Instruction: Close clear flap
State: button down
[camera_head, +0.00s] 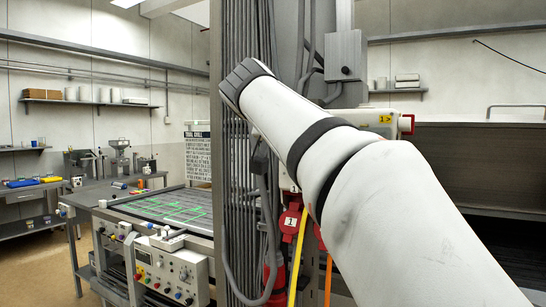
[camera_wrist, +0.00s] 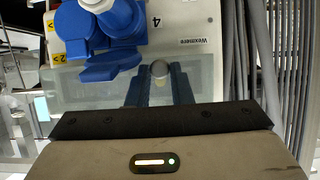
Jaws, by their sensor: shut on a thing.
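In the wrist view, the clear flap (camera_wrist: 85,94) is a pale see-through panel along the lower edge of a white box (camera_wrist: 190,20) marked "4" and "Wexmere". The two dark fingers of my gripper (camera_wrist: 159,88) are over the flap, one on each side of a short pale rounded knob (camera_wrist: 160,72). They are shut on this knob, which appears to belong to the flap. The flap's exact angle cannot be told. In the head view my arm hides the gripper and the flap.
A blue socket with a raised lid (camera_wrist: 100,30) sits left of the fingers. Grey cables (camera_wrist: 295,70) run down the right. A workbench (camera_head: 165,208) is at left.

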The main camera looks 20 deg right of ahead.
jog(key=shift+w+d+f, duration=0.1)
jog(key=shift+w+f, duration=0.1)
jog(key=shift+f, duration=0.35)
jog(key=c, duration=1.5)
grip_release()
jog(key=shift+w, duration=0.1)
jog(key=shift+o, duration=0.9)
jog(key=shift+r, duration=0.15)
jog(key=shift+r, duration=0.1)
jog(key=v, duration=0.8)
jog(key=shift+b, duration=0.45)
jog(key=shift+d, duration=0.1)
